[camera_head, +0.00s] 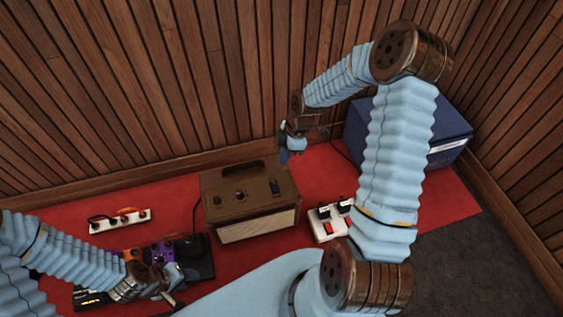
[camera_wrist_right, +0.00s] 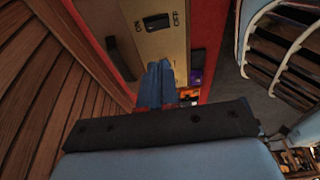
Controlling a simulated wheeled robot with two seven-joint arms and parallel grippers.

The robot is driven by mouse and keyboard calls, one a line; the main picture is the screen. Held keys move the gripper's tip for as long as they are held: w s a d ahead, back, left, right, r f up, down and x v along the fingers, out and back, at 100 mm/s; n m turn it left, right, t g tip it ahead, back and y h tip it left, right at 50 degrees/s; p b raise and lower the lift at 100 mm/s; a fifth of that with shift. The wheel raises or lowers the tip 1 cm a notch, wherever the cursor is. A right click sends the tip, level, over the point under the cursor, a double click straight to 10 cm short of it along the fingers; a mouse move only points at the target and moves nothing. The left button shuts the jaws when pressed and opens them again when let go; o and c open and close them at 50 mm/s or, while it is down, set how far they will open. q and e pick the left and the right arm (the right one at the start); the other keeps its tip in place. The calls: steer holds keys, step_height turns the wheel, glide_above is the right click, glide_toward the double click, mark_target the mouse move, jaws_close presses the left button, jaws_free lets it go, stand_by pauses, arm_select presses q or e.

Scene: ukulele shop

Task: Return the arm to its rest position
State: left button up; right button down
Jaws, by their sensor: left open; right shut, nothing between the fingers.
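My right arm, in pale blue ribbed sleeves, rises at the right of the head view and bends over toward the middle. Its gripper (camera_head: 287,155) hangs in the air above the red mat, by the back right of the brown amplifier (camera_head: 232,190). In the right wrist view the blue fingers (camera_wrist_right: 160,85) are together with nothing between them. Beyond them shows a tan panel with an ON/OFF switch (camera_wrist_right: 157,22). My left gripper (camera_head: 176,292) is low at the bottom left, by the pedal board (camera_head: 205,262), open; its fingertips are partly hard to make out.
A white power strip (camera_head: 120,221) lies at the left on the red mat (camera_head: 318,172). A white two-switch pedal box (camera_head: 331,221) sits right of the amplifier. A blue case (camera_head: 448,135) stands behind my right arm. Wood-slat walls (camera_head: 180,80) close the corner.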

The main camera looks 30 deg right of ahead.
steer(key=shift+r, duration=0.1)
stand_by(0.5)
steer(key=s+a+f+m, duration=0.6)
steer(key=s+a+m, duration=0.2)
steer(key=a, duration=0.1)
steer(key=s+a+f+m, duration=0.5)
steer(key=s+a+m, duration=0.3)
steer(key=a+m, duration=0.1)
steer(key=shift+s+a+f+y, duration=0.25)
steer(key=shift+a+f+y, duration=0.15)
steer(key=shift+a, duration=0.05)
steer(key=shift+w, duration=0.1)
